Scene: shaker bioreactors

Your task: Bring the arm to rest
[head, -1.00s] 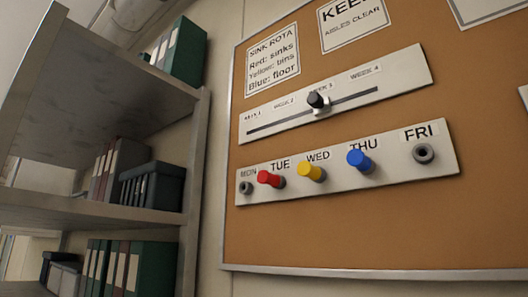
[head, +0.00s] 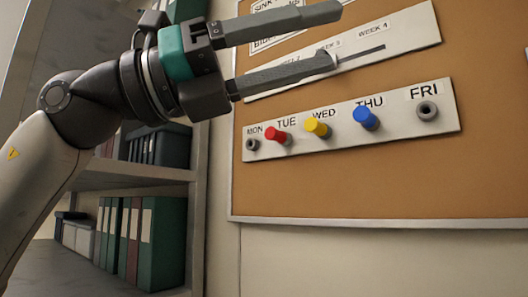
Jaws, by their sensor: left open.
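My left gripper (head: 336,37) reaches in from the left at the upper middle of the head view. Its two long grey fingers are spread apart with nothing seen between them. It is in front of the week slider strip (head: 415,32) and hides the slider's left part and most of the knob. My right gripper is not in view.
A cork board (head: 380,188) on the wall carries a day strip (head: 440,118) with red (head: 277,135), yellow (head: 318,128) and blue (head: 366,117) pegs under TUE, WED and THU. MON and FRI sockets are empty. A shelf (head: 130,174) with binders (head: 160,243) stands left.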

